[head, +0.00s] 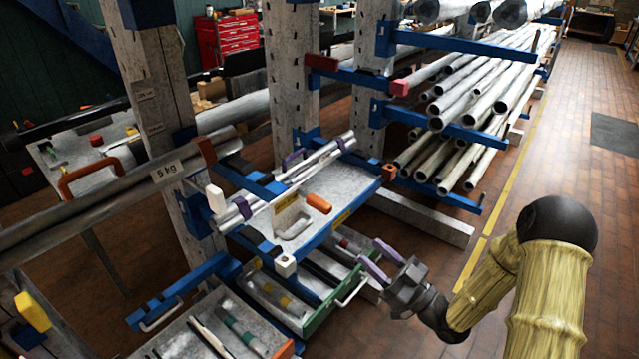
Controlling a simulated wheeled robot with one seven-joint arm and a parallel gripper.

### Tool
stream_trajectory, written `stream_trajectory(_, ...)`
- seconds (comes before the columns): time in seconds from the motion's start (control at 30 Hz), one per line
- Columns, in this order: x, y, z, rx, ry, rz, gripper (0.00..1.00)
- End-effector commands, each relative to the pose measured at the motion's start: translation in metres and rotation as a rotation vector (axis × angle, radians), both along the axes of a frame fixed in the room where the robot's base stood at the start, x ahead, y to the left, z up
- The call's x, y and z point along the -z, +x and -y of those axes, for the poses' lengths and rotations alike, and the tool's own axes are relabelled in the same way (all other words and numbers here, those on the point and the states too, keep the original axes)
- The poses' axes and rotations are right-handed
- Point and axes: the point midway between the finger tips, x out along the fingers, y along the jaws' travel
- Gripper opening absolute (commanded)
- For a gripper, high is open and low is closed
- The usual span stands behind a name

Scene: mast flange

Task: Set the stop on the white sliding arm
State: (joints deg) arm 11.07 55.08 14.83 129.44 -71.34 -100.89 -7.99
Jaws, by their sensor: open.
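I cannot tell for sure which part is the white sliding arm. A white block (216,199) stands upright at the end of one blue arm at the left of the rack. A white cube-shaped cap (285,265) sits on the front end of another blue arm, at the near corner of the grey shelf (343,190). An orange handle-like piece (318,203) lies on that shelf, beside a pale bracket (292,220). My gripper (368,250), with two purple fingers, is open and empty. It is right of the white cap, apart from it, near the shelf's front edge.
Thin pipes (300,172) lie across the blue arms above the shelf. A green drawer (322,312) with a handle is below it. Long pipes (470,100) fill the rack behind. A thick grey bar (100,203) crosses at left. The brick floor at right is clear.

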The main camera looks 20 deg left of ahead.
Motion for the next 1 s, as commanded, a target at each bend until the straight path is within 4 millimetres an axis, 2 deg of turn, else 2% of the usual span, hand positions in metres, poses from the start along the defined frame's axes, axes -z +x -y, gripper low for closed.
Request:
stream_trajectory(0.03,-0.005,-0.001,0.001,-0.006,0.019,0.003,0.44)
stream_trajectory(0.47,-0.006,-0.001,-0.003,-0.009,0.025,0.006,0.44)
stream_trajectory(0.67,-0.017,0.007,-0.023,-0.012,0.026,0.008,0.44)
stream_trajectory(1.0,-0.040,0.028,-0.074,-0.011,0.025,0.007,0.44)
